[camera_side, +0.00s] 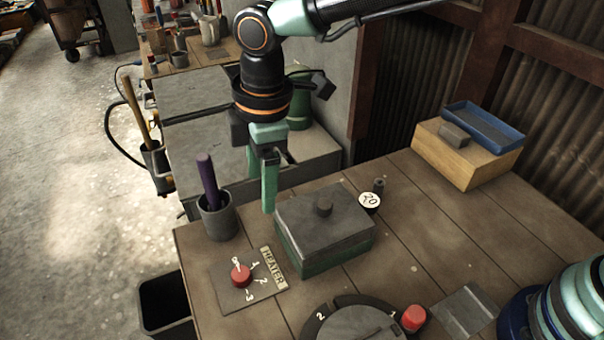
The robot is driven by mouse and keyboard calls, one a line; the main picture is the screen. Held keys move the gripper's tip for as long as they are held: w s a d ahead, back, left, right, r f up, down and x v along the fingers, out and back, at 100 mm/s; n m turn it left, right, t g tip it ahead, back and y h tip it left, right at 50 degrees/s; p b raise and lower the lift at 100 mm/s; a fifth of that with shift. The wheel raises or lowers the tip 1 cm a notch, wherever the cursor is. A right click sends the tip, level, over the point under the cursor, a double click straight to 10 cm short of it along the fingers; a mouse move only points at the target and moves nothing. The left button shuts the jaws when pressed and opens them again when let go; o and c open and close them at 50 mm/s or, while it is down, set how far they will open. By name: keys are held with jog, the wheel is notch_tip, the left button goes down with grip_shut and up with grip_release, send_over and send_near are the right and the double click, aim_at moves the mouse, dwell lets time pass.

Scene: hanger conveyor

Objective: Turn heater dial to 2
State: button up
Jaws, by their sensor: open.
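The red heater dial (241,275) sits on a dark square plate (224,294) at the front left of the wooden table. Marks for off, 1, 2 and 3 surround it, and a "HEATER" label (273,263) lies along the plate's right side. Which mark the dial points to is too small to tell for sure. My gripper (269,208) hangs pointing down, open and empty, above and behind the dial, beside the left side of a lidded box. It appears apart from the dial.
The grey-lidded green box (325,235) stands right of the dial. A grey cup (216,219) with a purple-handled tool stands behind it. A round dial (352,325) marked 2 and a red button (413,317) are at the front. A wooden block (462,158) carries a blue tray.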

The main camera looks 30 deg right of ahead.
aim_at(241, 274)
jog(key=s+a+f+n, duration=0.3)
jog(key=a+f, duration=0.2)
jog(key=a, duration=0.1)
jog(key=shift+g, duration=0.3)
jog(key=f, duration=1.1)
jog(key=shift+w+a+f, duration=0.15)
jog(key=shift+w+f, duration=0.25)
jog(key=shift+h, duration=0.3)
grip_shut()
